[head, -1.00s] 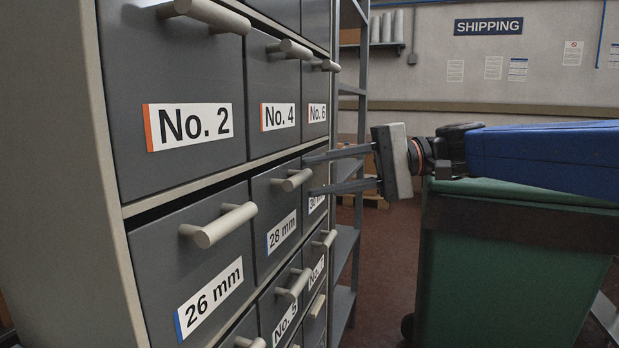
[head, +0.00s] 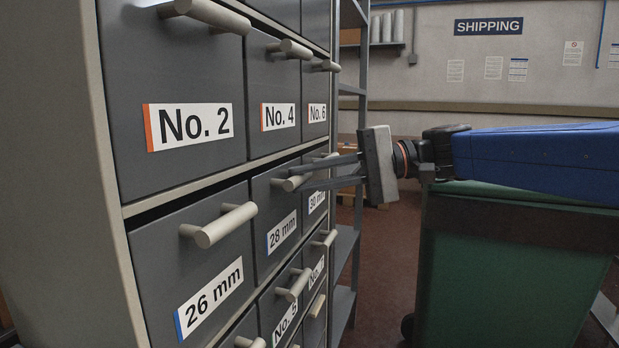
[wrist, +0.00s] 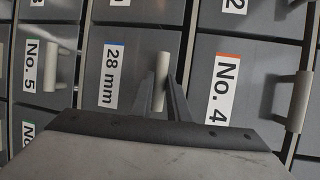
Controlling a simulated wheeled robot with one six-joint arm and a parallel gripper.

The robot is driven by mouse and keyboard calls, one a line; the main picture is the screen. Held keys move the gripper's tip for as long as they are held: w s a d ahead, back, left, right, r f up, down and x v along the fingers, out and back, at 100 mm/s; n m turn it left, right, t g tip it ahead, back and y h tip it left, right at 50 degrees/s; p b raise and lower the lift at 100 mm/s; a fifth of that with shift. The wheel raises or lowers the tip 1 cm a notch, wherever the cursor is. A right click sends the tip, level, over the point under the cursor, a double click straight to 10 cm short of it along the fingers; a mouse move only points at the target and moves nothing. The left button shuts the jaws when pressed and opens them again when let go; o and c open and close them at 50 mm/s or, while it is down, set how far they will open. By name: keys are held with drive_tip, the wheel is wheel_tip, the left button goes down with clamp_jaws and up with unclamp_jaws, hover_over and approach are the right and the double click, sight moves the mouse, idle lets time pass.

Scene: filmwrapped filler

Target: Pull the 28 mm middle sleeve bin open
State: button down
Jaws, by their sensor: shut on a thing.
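The 28 mm bin (head: 262,213) is a dark grey drawer in the middle column of the cabinet, with a blue-edged white label and a pale bar handle (head: 290,183). Its front looks level with its neighbours. My gripper (head: 293,179) comes in from the right, with its two dark fingers around this handle. In the wrist view the 28 mm bin (wrist: 131,70) is in the centre, and its handle (wrist: 161,75) stands between the fingers of my gripper (wrist: 163,88), which is shut on it.
The 26 mm bin (head: 180,270) is at the left, and the No. 4 bin (head: 270,85) is directly above. The 30 mm bin (head: 314,220) is to the right, partly behind my fingers. A green container (head: 515,270) stands below my arm. Open floor (head: 388,250) lies between.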

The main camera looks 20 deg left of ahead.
drive_tip(key=shift+d, duration=0.15)
drive_tip(key=d+f+n+y, duration=0.1)
drive_tip(key=d+f+y, duration=0.1)
drive_tip(key=d+f, duration=0.4)
drive_tip(key=shift+s+d+f+g, duration=0.3)
drive_tip(key=shift+s+d+f, duration=0.05)
drive_tip(key=shift+d, duration=0.55)
idle(0.6)
drive_tip(key=c, duration=1.7)
unclamp_jaws()
drive_tip(key=shift+a, duration=0.15)
